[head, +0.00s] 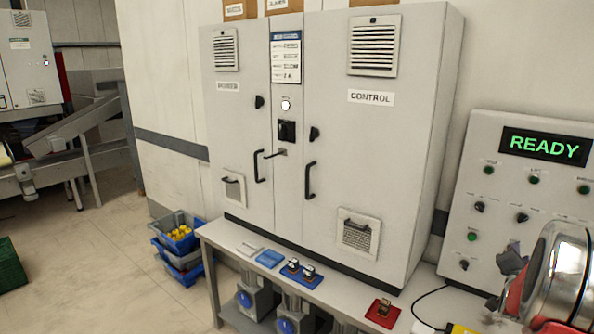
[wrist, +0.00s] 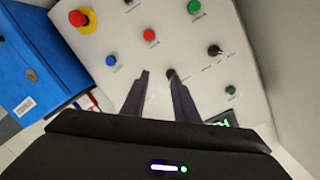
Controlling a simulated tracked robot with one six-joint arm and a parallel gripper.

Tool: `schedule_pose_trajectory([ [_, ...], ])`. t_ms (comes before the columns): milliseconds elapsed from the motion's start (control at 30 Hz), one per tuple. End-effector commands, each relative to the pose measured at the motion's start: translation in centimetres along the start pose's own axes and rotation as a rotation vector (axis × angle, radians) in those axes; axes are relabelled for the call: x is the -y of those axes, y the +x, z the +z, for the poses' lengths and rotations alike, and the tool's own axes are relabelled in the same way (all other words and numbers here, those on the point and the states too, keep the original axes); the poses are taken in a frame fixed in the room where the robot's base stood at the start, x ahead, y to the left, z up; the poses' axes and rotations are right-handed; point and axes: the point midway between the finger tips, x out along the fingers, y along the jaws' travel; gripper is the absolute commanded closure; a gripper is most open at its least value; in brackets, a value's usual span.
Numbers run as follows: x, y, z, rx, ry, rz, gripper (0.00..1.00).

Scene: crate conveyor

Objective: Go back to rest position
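My gripper (wrist: 159,73) shows in the wrist view with its two dark fingers apart and nothing between them. I cannot tell whether the tips touch the panel. In the head view my gripper (head: 512,262) is at the right, in front of the same kind of panel (head: 490,150), partly hidden by my silver and red wrist. The panel's display (head: 545,146) reads READY in green.
A grey cabinet (head: 375,150) marked CONTROL stands on a bench (head: 215,240). Blue and red trays with small parts lie on the bench front. Blue crates (head: 165,262) sit on the floor at left. A blue box (wrist: 40,60) is left of the panel. Floor at left is mostly clear.

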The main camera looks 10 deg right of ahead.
Motion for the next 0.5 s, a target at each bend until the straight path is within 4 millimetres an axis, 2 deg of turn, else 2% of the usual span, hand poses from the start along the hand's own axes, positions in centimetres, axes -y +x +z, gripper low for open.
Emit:
schedule_pose_trajectory([
  [100,-3.0,-0.8,3.5,0.119,-0.071,0.098,0.73],
  [233,-5.5,-3.0,6.5,0.259,-0.151,0.193,0.73],
  [367,-5.8,-6.1,9.2,0.401,-0.235,0.25,0.73],
  [500,-4.5,-10.3,11.8,0.553,-0.329,0.277,0.73],
])
